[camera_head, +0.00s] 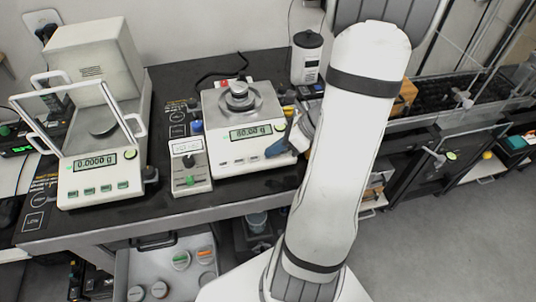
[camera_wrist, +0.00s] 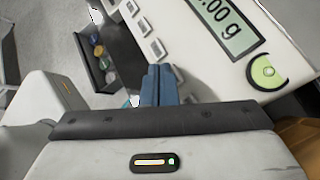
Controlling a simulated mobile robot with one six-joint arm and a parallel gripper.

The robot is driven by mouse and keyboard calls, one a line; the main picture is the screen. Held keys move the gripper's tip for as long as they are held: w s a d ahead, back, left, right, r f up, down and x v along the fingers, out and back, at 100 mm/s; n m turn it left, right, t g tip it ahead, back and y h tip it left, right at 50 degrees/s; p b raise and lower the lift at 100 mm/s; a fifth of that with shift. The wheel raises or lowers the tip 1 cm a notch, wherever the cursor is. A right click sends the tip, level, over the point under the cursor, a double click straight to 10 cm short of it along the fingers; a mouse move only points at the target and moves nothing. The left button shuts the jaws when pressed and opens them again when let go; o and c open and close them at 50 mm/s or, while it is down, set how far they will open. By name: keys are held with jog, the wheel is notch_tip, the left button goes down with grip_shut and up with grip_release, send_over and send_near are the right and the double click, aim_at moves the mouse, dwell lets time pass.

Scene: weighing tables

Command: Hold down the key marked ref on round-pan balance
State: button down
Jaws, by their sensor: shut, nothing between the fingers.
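The round-pan balance (camera_head: 224,157) stands on the dark table, with a metal weight (camera_head: 239,92) on its round pan. Its display (camera_head: 250,132) seems to read 60.00 g; in the wrist view the display (camera_wrist: 223,22) shows only partly. Several pale keys (camera_wrist: 144,27) line the balance's front edge in the wrist view; no key marking is legible, so I cannot tell which is ref. My gripper (camera_wrist: 160,70) has its blue fingers together and empty, tips close to one key (camera_wrist: 156,47); contact cannot be told. In the head view my gripper (camera_head: 273,150) is at the balance's front right.
Farther left is a balance with a glass shield (camera_head: 86,188), reading 0.0000 g. A white canister (camera_head: 305,60) stands behind. An open drawer (camera_head: 150,262) lies below the table edge.

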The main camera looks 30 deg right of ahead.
jog(key=shift+s+a+f+b, duration=0.1)
jog(key=shift+f+b, duration=0.15)
jog(key=shift+f, duration=0.25)
jog(key=shift+s+a+f+b, duration=0.1)
jog(key=shift+f+b, duration=0.1)
jog(key=shift+f, duration=0.25)
dwell(1.1)
jog(key=shift+r, duration=0.1)
dwell(2.0)
jog(key=shift+w+d+r+p, duration=0.2)
jog(key=shift+d+r+p, duration=0.15)
jog(key=shift+r+p, duration=0.35)
jog(key=shift+d+r+p, duration=0.15)
jog(key=shift+r+p, duration=0.25)
jog(key=shift+p, duration=0.2)
jog(key=r+p, duration=0.2)
jog(key=s+r+p, duration=0.1)
jog(key=r, duration=0.1)
jog(key=shift+s+p, duration=0.2)
jog(key=shift+p, duration=0.2)
